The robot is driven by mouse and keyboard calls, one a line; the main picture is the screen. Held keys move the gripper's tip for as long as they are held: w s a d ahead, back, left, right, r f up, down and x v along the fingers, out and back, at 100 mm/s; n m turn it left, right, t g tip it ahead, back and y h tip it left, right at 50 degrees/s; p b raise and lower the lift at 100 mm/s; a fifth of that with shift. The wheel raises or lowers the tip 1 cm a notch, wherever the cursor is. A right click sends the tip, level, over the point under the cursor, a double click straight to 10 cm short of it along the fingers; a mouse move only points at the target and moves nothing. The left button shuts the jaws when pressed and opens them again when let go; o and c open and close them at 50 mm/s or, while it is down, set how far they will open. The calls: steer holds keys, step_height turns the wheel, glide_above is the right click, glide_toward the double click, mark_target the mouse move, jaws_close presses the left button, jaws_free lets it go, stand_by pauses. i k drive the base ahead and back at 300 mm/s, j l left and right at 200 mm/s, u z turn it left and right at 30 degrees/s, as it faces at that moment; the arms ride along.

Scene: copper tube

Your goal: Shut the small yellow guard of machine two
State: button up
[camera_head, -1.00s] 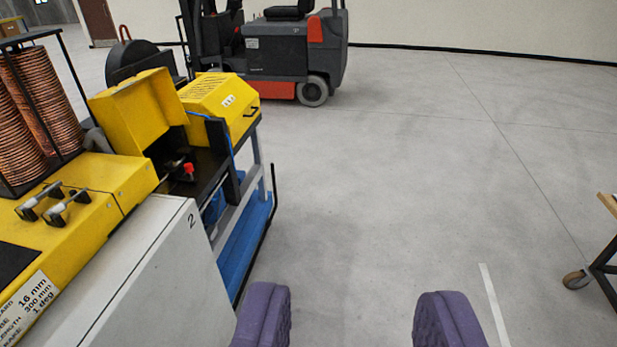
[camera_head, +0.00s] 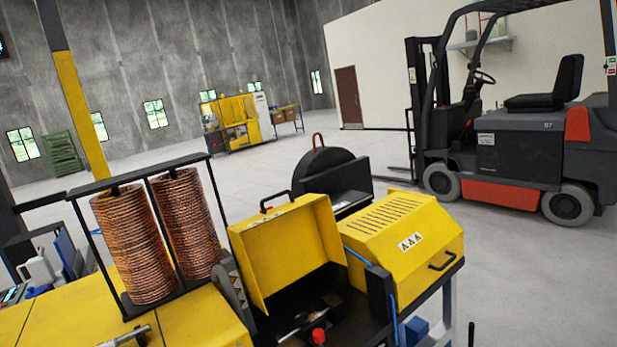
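The small yellow guard (camera_head: 283,252) stands raised and open on the machine, with a black handle on its top edge. Beneath it, the dark opening shows metal parts and a red knob (camera_head: 318,336). Right of the guard is a larger yellow slotted cover (camera_head: 405,244) with warning triangles and a black handle; it sits lowered. My gripper is not in view, so its distance from the guard cannot be told. The number 2 on the machine's side is out of view now.
Two copper coils (camera_head: 148,240) stand in a black frame left of the guard. A dark round reel (camera_head: 330,170) is behind it. A forklift (camera_head: 520,130) is parked at right. Open floor (camera_head: 535,275) lies to the right of the machine. Another yellow machine (camera_head: 237,118) stands far off.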

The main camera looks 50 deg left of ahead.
mark_target(274, 248)
steer(key=i+l+u, duration=0.1)
steer(key=i, duration=1.15)
steer(key=i+j+u, duration=0.1)
steer(key=i+u, duration=0.4)
steer(key=i+l+u, duration=0.1)
steer(key=i+u, duration=0.35)
steer(key=i+j+u, duration=0.25)
steer(key=i, duration=0.2)
steer(key=i+u, duration=0.2)
steer(key=i, duration=0.2)
